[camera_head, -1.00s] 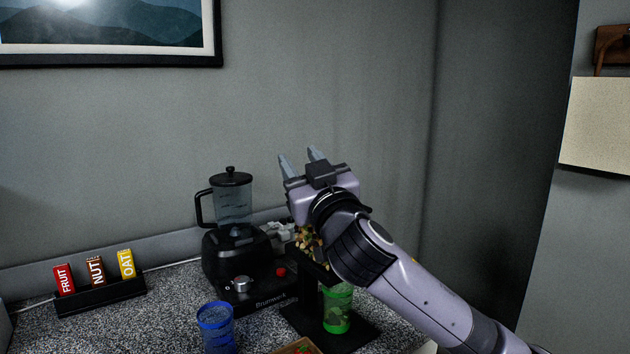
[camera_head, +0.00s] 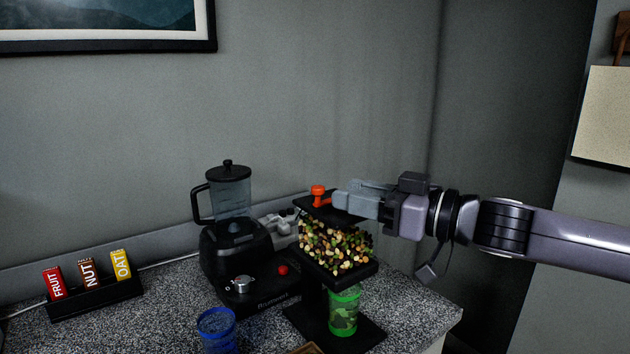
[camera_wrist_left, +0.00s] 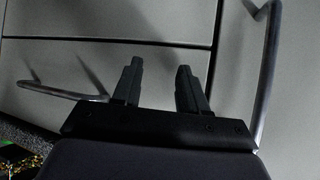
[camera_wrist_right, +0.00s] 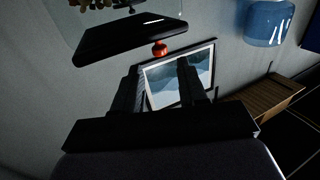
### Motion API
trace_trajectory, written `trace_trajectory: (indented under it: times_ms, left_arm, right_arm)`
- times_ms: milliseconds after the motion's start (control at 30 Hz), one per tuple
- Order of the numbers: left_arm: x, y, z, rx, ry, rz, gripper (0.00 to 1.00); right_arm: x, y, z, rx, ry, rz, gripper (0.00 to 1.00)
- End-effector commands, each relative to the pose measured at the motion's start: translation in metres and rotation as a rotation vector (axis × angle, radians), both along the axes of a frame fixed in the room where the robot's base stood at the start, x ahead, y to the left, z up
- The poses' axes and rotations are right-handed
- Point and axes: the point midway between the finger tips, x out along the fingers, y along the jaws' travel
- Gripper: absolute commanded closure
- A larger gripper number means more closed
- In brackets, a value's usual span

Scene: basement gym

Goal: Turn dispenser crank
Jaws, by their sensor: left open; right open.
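The dispenser is filled with mixed nuts (camera_head: 335,247) and has a black lid and a black stand (camera_head: 312,307). An orange-red crank knob (camera_head: 318,196) stands up at the lid's far left side. A green cup (camera_head: 344,311) stands under the hopper. My right gripper (camera_head: 350,196) comes in from the right at lid height, its fingers pointing left toward the knob. In the right wrist view, the knob (camera_wrist_right: 159,49) is ahead of the open fingers (camera_wrist_right: 160,85), outside them. My left gripper (camera_wrist_left: 158,82) is open and empty, facing grey panels; it is outside the head view.
A black blender (camera_head: 232,235) stands left of the dispenser. A blue cup (camera_head: 216,328) is at the front. A rack with fruit, nut and oat packets (camera_head: 95,296) is at the left. The wall closes off the back.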

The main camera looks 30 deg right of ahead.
Motion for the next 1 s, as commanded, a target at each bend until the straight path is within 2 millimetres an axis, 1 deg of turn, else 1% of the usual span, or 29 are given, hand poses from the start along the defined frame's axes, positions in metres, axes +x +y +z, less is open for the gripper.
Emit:
trace_trajectory:
  times_ms: [167,367,567,700,800,1000]
  left_arm:
    - [0.0,0.0,0.007,0.0,0.001,0.0,0.57]
    - [-0.002,0.0,0.023,0.0,0.004,0.001,0.57]
    - [-0.002,0.0,0.033,0.0,0.005,0.001,0.57]
    - [-0.002,0.0,0.037,0.0,0.005,0.001,0.57]
    - [-0.002,0.0,0.039,0.0,0.005,0.001,0.57]
    - [-0.002,0.0,0.039,0.0,0.005,0.001,0.57]
  right_arm:
    - [0.005,0.003,0.003,0.008,0.004,0.004,0.58]
    - [0.021,0.014,0.005,0.007,0.003,0.005,0.58]
    - [0.042,0.025,0.004,0.006,0.002,0.004,0.58]
    - [0.053,0.03,0.002,0.005,0.002,0.002,0.58]
    - [0.058,0.034,0.001,0.003,0.002,0.003,0.58]
    - [0.061,0.036,0.0,0.002,0.001,0.002,0.58]
